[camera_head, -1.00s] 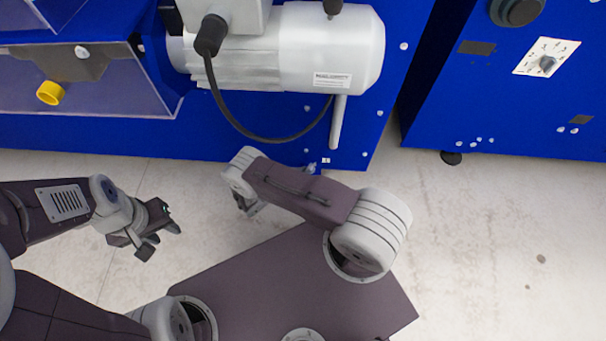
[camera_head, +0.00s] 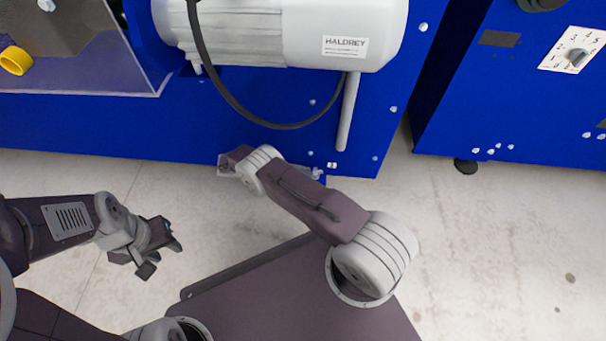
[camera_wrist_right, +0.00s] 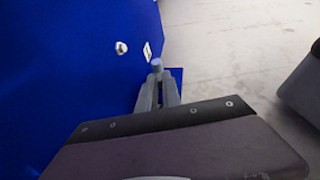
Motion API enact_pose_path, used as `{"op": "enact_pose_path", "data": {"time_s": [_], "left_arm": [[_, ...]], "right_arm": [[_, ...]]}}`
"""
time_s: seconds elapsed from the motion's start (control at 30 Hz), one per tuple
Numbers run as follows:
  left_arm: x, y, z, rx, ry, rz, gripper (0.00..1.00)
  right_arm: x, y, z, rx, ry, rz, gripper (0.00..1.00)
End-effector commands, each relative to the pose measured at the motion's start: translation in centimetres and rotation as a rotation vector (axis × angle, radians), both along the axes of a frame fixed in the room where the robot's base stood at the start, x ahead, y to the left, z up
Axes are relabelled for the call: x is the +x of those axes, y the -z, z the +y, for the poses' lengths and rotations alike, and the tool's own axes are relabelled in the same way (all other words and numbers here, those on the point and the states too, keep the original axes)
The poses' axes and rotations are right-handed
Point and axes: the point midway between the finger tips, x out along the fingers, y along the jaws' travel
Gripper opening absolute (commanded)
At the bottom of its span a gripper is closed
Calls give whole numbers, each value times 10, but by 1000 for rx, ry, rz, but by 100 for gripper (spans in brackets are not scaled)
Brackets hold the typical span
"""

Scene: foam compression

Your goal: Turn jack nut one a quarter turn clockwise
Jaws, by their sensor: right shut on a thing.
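A small grey metal fitting (camera_head: 317,172), which I take to be jack nut one, sits low at the front edge of the blue machine, partly behind my right arm. In the right wrist view, the grey fingers of my right gripper (camera_wrist_right: 158,78) are closed on a small round-ended grey piece, the nut (camera_wrist_right: 157,63). Its lower part is hidden between the fingers. In the head view the right fingers are mostly hidden by the forearm. My left gripper (camera_head: 163,260) is empty above the floor at left, its fingers apart.
The blue machine (camera_head: 120,125) carries a large grey motor (camera_head: 300,30) with a black cable (camera_head: 235,105) and a grey rod (camera_head: 348,115). A second blue cabinet (camera_head: 500,100) stands at right. The pale floor (camera_head: 490,250) is clear at lower right.

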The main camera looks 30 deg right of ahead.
Motion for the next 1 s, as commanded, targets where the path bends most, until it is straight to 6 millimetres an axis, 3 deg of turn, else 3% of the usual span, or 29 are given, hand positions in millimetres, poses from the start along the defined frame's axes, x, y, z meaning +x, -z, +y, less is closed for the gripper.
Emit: {"op": "enact_pose_path", "data": {"time_s": [0.47,0.57,0.6,0.87,1.0], "left_arm": [[0,0,0,0,0,0,36],[0,0,0,0,0,0,36],[0,0,0,0,0,0,36],[0,0,0,0,0,0,36],[0,-13,0,0,0,0,36]], "right_arm": [[0,0,-1,-2,19,2,0],[0,0,-1,-3,18,2,28],[0,0,-1,-2,18,2,31],[0,-1,-1,-2,17,1,31],[-3,-10,-1,-2,19,2,31]]}}
